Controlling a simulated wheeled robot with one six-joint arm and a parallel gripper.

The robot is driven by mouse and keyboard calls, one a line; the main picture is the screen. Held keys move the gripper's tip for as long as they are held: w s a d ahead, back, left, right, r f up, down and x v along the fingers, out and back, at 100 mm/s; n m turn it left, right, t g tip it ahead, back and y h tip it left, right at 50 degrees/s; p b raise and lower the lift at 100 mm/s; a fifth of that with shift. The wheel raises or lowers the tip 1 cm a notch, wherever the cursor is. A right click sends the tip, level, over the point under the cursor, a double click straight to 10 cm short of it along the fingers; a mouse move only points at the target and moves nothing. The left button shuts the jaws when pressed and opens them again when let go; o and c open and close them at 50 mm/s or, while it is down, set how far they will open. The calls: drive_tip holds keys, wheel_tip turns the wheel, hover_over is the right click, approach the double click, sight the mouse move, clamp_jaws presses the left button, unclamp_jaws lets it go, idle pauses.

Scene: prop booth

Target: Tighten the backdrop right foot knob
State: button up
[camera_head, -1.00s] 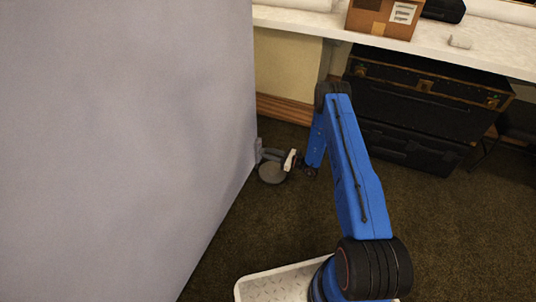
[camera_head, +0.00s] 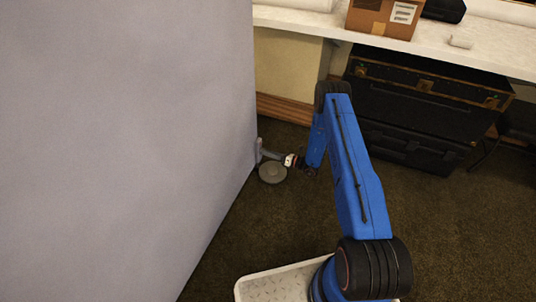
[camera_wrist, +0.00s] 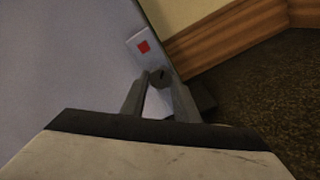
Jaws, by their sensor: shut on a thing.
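The backdrop (camera_head: 120,140) is a large pale grey panel filling the left of the head view; it also shows in the wrist view (camera_wrist: 60,60). At its lower right edge a round grey disc (camera_head: 272,173) lies on the floor. In the wrist view the small dark round knob (camera_wrist: 160,74), with a slot-like mark, sits between my fingertips. My gripper (camera_wrist: 157,84) is shut on this knob. In the head view my gripper (camera_head: 267,155) is low beside the backdrop's edge, above the disc. The knob is too small to make out there.
A wooden baseboard (camera_wrist: 225,42) runs behind. Black cases (camera_head: 425,95) stand under a white counter (camera_head: 470,52) holding a cardboard box (camera_head: 385,17). The dark carpet (camera_head: 450,230) at right is clear.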

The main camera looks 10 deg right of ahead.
drive_tip(key=m, duration=1.2)
drive_tip(key=shift+d+m, duration=0.15)
drive_tip(key=shift+m, duration=0.25)
idle(0.3)
drive_tip(key=o, duration=1.1)
drive_tip(key=shift+c, duration=0.2)
drive_tip(key=v, duration=1.7)
drive_tip(key=shift+s, duration=0.15)
drive_tip(key=shift+d+r, duration=0.1)
